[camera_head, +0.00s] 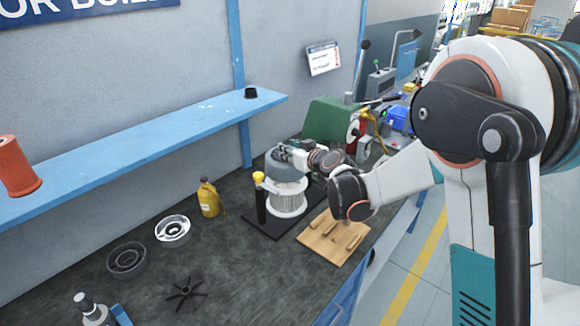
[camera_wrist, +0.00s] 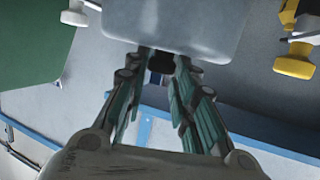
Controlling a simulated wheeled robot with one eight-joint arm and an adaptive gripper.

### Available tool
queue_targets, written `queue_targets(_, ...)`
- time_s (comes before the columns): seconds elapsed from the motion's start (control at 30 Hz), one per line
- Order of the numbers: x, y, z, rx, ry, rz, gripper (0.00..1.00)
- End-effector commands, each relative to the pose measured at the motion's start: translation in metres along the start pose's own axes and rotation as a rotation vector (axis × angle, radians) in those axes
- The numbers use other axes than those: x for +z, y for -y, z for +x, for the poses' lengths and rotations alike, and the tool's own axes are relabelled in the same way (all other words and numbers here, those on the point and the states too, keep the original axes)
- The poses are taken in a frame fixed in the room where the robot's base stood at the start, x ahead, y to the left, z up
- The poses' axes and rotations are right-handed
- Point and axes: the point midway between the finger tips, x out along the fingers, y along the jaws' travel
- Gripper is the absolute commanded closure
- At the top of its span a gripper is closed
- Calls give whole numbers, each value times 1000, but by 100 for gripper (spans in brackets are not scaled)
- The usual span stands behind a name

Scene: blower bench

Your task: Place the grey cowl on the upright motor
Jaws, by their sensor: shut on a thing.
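The grey cowl (camera_head: 277,165) is at the top of the upright motor, and it also fills the top of the wrist view (camera_wrist: 175,25). My gripper (camera_head: 288,154) is shut on the cowl from the right. The upright motor (camera_head: 289,194) is a pale finned cylinder with a white ring at its foot, standing on a black base plate (camera_head: 262,221). The cowl lines up roughly over the motor and hides its top; I cannot tell whether it rests on it. In the wrist view my fingers (camera_wrist: 162,62) reach the cowl's near edge.
A black post with a yellow knob (camera_head: 259,177) stands just left of the motor. A wooden peg board (camera_head: 340,250) lies in front. A green machine (camera_head: 330,122) is behind. A yellow bottle (camera_head: 208,198), silver ring (camera_head: 172,229), dark ring (camera_head: 127,261) and black fan (camera_head: 186,293) are to the left.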

Motion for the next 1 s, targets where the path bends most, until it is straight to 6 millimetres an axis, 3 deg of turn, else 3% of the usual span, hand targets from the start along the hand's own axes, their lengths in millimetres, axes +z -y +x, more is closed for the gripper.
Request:
queue_targets(0.17, 12, 0, 4, 0, 0, 0, 100)
queue_targets(0.4, 42, 0, 13, 0, 0, 0, 100)
queue_targets(0.77, 45, 0, 14, 0, 0, 0, 100)
queue_targets(0.8, 45, 0, 14, 0, 0, 0, 68)
queue_targets(0.87, 45, 0, 14, 0, 0, 0, 55)
queue_targets(1.0, 44, 0, 13, 0, 0, 0, 55)
